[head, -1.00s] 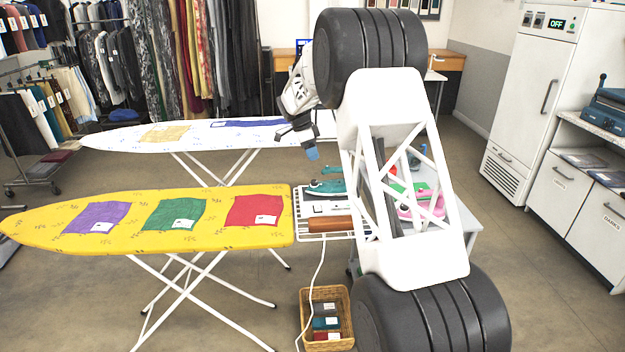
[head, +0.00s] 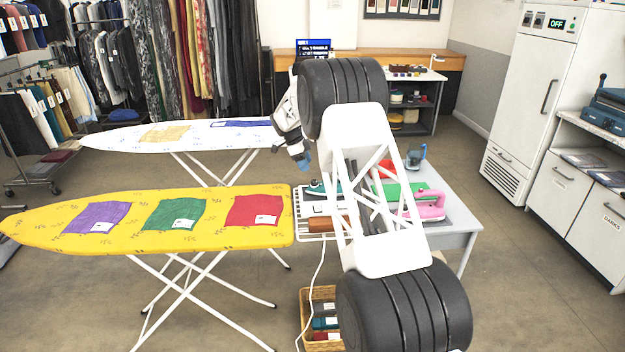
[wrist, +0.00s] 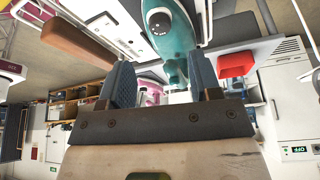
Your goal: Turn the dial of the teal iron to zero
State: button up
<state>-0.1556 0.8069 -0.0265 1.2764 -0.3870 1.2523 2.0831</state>
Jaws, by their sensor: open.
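The teal iron (head: 316,187) rests on the wire rack at the right end of the yellow ironing board. My arm hides much of it in the head view. In the wrist view the teal iron (wrist: 183,28) is beyond the fingers, with a dark round dial (wrist: 160,20) with pale marks on it. My gripper (head: 304,161) is above the iron in the head view. In the wrist view my gripper (wrist: 160,66) is open, its two blue fingers apart with nothing held. The dial's exact setting is too small to read.
A pink iron (head: 430,204) stands on the grey table (head: 462,222). A brown wooden handle (wrist: 72,42) lies near the teal iron. The yellow board (head: 40,225) holds purple, green and red cloths. A basket (head: 305,310) is on the floor below.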

aim_at(314, 181)
jog(key=shift+f, duration=0.1)
jog(key=shift+x, duration=3.75)
jog(key=shift+d, duration=0.1)
jog(key=shift+c, duration=0.3)
jog(key=c, duration=0.9)
